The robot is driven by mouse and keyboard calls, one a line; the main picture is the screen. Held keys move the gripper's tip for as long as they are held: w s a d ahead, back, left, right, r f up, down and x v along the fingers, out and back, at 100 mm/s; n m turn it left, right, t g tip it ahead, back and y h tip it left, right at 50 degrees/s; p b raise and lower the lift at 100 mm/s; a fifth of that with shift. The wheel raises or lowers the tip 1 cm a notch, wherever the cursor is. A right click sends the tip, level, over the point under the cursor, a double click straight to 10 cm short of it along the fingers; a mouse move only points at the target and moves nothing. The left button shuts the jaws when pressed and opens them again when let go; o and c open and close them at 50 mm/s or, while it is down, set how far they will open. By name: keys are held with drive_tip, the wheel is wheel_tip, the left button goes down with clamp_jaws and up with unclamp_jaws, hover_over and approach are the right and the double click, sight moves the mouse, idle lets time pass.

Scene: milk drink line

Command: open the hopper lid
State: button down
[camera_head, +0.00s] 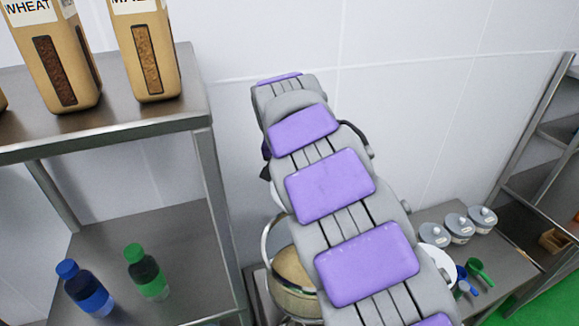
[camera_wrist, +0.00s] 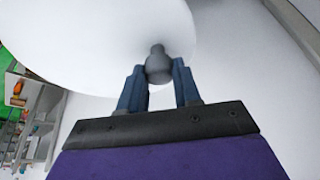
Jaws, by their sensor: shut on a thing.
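In the wrist view, my gripper (camera_wrist: 159,88) has its two blue fingers on either side of a grey knob (camera_wrist: 158,64) and is shut on it. The knob stands on a large, round white lid (camera_wrist: 90,35), which is partly cut off by the top edge of the picture.
A steel shelf (camera_head: 120,125) at left carries tall wheat and malt containers (camera_head: 145,50). A blue bottle (camera_head: 85,287) and a green bottle (camera_head: 147,272) stand below. At right, lidded grey pots (camera_head: 459,228) and green and blue scoops (camera_head: 478,270) lie on a counter.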

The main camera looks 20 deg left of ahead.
drive_tip(key=shift+a, duration=0.1)
drive_tip(key=c, duration=0.8)
unclamp_jaws()
drive_tip(key=shift+a, duration=0.1)
drive_tip(key=v, duration=1.7)
drive_tip(key=shift+a+r, duration=0.1)
